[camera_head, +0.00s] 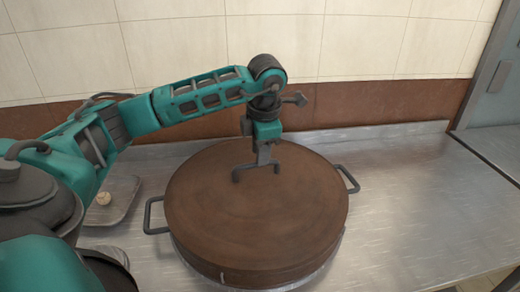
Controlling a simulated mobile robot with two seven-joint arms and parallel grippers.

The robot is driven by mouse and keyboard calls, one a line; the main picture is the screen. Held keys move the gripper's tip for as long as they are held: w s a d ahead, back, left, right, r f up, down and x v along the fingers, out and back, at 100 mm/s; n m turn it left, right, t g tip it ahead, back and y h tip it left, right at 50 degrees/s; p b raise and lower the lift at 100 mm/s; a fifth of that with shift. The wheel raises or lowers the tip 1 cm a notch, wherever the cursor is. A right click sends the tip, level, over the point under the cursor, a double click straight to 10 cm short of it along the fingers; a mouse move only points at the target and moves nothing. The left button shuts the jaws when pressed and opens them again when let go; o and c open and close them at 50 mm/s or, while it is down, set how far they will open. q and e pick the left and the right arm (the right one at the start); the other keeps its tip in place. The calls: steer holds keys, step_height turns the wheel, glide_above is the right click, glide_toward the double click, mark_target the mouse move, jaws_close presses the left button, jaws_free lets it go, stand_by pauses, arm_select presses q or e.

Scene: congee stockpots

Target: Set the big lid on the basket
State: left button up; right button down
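The big lid (260,228) is a wide, round, brown disc in the middle of the view, lying flat. Under the lid only a thin pale rim (318,272) shows, with dark side handles to the left (147,216) and right (351,179). The basket is otherwise hidden, and I cannot tell whether the lid touches it. My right gripper is out of view.
A steel counter (420,190) lies all around, with bare room to the right. A small metal tray (119,208) with a small pale round item (103,198) is at the left, partly behind my arm. A tiled wall (370,45) closes the back, and a grey cabinet (495,100) stands far right.

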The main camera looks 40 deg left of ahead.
arm_select(q)
steer(key=r+p, duration=0.1)
steer(key=r, duration=0.1)
steer(key=r+p, duration=0.1)
steer(key=r, duration=0.1)
steer(key=d+r+p, duration=0.1)
steer(key=p, duration=0.1)
steer(key=shift+s+r, duration=0.3)
steer(key=shift+r, duration=0.1)
steer(key=shift+f, duration=0.1)
stand_by(0.3)
